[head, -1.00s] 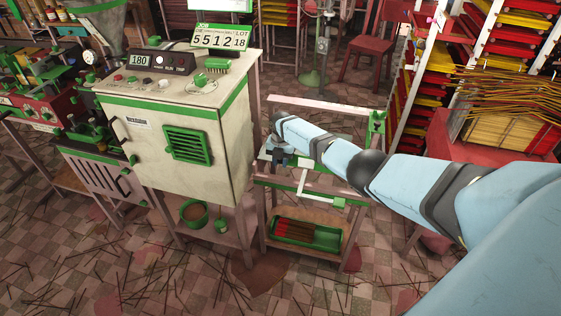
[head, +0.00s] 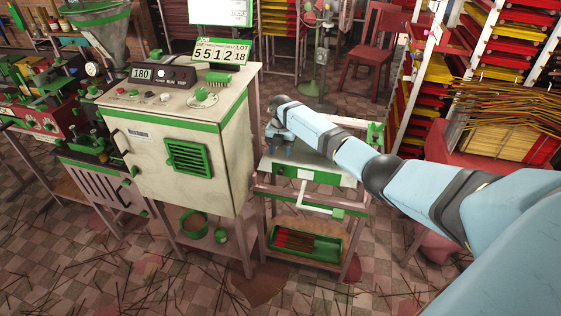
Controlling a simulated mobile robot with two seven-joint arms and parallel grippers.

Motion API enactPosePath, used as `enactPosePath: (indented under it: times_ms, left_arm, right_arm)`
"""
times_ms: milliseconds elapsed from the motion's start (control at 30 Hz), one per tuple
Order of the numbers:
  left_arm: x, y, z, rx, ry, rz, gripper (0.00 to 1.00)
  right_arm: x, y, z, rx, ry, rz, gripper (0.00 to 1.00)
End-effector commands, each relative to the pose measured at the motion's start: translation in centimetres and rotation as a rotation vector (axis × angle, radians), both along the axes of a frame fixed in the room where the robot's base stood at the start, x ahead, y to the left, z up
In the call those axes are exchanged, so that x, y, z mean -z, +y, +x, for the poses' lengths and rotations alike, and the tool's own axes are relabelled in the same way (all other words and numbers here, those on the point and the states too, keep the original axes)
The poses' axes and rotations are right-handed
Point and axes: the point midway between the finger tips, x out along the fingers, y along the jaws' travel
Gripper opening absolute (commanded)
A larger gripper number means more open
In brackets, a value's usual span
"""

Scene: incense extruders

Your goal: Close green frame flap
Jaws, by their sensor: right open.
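My right gripper (head: 280,150) points down at the green-edged frame on the small stand beside the cream cabinet. Its jaws are open and show nothing between them. The fingertips are close above the frame's pale flat panel (head: 318,162); I cannot tell whether they touch it. A pale bar (head: 350,122) with a green fitting (head: 375,135) stands behind, partly hidden by my right arm. I cannot tell the flap's exact angle. My left gripper is not in view.
The cream cabinet (head: 225,150) stands close left of the gripper. A green tray of dark red sticks (head: 298,241) lies on the stand's lower shelf. Racks of red and yellow trays (head: 432,85) stand at the right. Loose sticks litter the floor.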

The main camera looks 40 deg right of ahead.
Motion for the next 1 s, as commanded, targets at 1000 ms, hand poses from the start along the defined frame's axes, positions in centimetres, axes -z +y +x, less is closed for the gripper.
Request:
enactPosePath:
  times_ms: [1000]
  left_arm:
    - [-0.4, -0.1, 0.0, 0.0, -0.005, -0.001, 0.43]
  right_arm:
    - [-0.3, 1.9, -1.1, 0.062, -0.025, -0.006, 0.48]
